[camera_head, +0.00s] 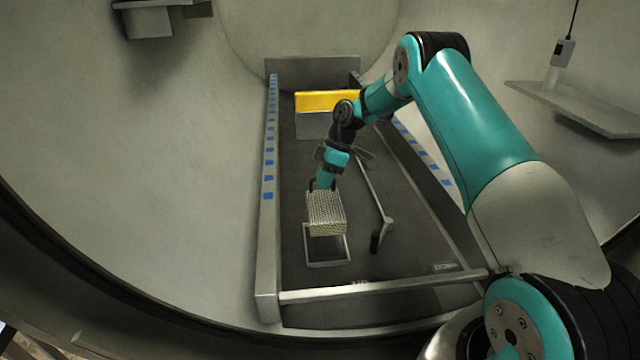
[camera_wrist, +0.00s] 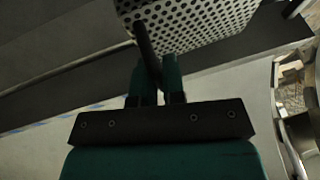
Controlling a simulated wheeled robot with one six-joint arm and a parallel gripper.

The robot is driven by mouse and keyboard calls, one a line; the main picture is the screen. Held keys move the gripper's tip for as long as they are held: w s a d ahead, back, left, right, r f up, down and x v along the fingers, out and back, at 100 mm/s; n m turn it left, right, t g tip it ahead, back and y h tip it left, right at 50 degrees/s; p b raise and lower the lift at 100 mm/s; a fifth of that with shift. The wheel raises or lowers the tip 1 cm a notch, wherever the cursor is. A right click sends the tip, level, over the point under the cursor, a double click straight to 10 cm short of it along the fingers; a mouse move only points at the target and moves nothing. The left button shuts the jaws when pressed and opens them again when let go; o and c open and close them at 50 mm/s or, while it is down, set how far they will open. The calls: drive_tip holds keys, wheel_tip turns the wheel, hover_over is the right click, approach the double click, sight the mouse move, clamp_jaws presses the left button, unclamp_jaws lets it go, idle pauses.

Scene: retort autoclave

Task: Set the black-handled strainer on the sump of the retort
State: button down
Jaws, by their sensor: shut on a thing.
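The strainer (camera_head: 327,214) is a perforated metal box held above the dark floor of the retort. In the wrist view its perforated side (camera_wrist: 200,22) fills the top, and its black handle (camera_wrist: 146,48) runs down between the fingers. My gripper (camera_head: 325,182) is shut on that handle; its teal fingers also show in the wrist view (camera_wrist: 157,78). The sump (camera_head: 328,262) is a square, pale-rimmed opening in the floor, just below and in front of the strainer in the head view. The strainer overlaps its far part in the picture. I see a gap under the strainer but cannot tell its height.
A metal bar with a black end (camera_head: 375,243) lies right of the sump. A yellow-topped block (camera_head: 325,101) stands at the back. Rails with blue marks (camera_head: 268,180) flank the floor, and a crossbar (camera_head: 385,287) spans the front. A shelf (camera_head: 580,108) is on the right wall.

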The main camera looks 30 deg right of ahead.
sight(323, 199)
drive_tip(key=shift+w+f, duration=0.1)
drive_tip(key=shift+f, duration=0.3)
drive_tip(key=shift+f+b, duration=2.7)
drive_tip(key=shift+f, duration=0.3)
drive_tip(key=shift+f+b, duration=0.5)
drive_tip(key=shift+f, duration=0.6)
drive_tip(key=shift+f, duration=0.1)
drive_tip(key=c, duration=1.1)
unclamp_jaws()
